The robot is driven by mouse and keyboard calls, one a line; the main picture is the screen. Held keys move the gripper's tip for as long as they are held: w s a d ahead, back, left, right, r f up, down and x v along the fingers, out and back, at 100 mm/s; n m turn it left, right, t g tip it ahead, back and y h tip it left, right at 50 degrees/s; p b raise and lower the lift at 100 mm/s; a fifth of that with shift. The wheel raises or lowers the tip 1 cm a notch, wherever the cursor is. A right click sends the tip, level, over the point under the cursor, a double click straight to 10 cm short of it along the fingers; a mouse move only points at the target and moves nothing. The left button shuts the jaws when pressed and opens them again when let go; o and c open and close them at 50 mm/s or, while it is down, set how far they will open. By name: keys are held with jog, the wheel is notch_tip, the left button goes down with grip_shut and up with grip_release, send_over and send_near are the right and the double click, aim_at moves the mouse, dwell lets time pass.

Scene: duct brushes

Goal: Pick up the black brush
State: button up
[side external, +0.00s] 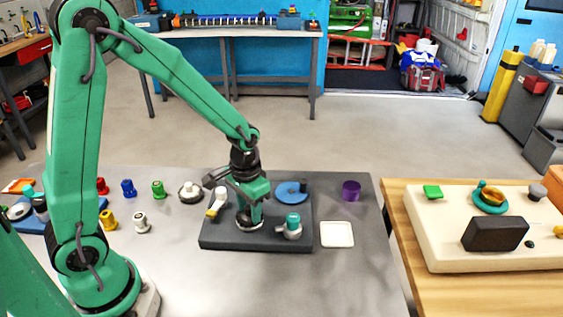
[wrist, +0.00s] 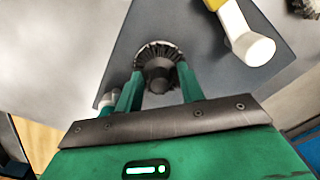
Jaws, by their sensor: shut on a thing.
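The black brush (wrist: 158,70) shows in the wrist view as a round dark head with a pale rim and bristles, between the two green fingers of my gripper (wrist: 160,92). My gripper is shut on it. In the side view my gripper (side external: 250,204) points down over the dark grey board, with the brush (side external: 250,221) below it, partly hidden by the fingers. I cannot tell whether the brush touches the board.
The dark grey board (side external: 225,243) also bears a white and yellow tool (side external: 217,202), a blue disc (side external: 291,192) and a teal-topped grey piece (side external: 291,227). A white square tray (side external: 337,234) and a purple cup (side external: 351,191) stand to the right. Front table space is clear.

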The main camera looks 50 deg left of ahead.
aim_at(249, 208)
jog(key=shift+r, duration=0.1)
jog(key=shift+r, duration=0.7)
jog(key=r, duration=0.3)
jog(key=shift+s+d, duration=0.1)
jog(key=shift+d, duration=0.2)
jog(key=s+d+r, duration=0.6)
jog(key=d, duration=0.3)
jog(key=shift+d+r, duration=0.15)
jog(key=shift+r, duration=0.1)
jog(key=w+d+f, duration=0.3)
jog(key=w+d, duration=0.9)
jog(key=d, duration=0.1)
jog(key=shift+d+f, duration=0.15)
jog(key=shift+d, duration=0.15)
